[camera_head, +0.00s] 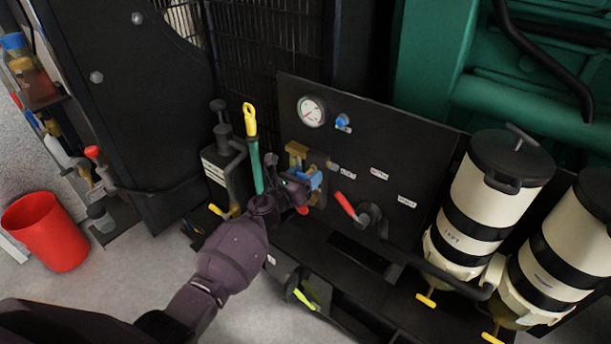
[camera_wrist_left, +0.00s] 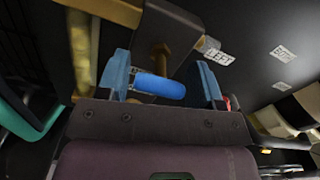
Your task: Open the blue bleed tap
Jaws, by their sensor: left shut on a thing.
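The blue bleed tap (camera_wrist_left: 157,86) shows in the left wrist view as a short, rounded blue handle below a brass stem. It lies crosswise between the two blue-grey fingers of my left gripper (camera_wrist_left: 165,82), which is shut on it. In the head view my left gripper (camera_head: 292,185) is at the brass valve block (camera_head: 297,152) on the black panel. The gripper and wrist largely cover the tap there. My right gripper is not in view.
A red-handled lever (camera_head: 345,205) sits just right of my gripper. A yellow-topped green dipstick handle (camera_head: 254,150) stands close on its left. A pressure gauge (camera_head: 312,110) and a blue knob (camera_head: 342,121) are above. Cream filter canisters (camera_head: 482,195) stand at right, a red bucket (camera_head: 46,232) at left.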

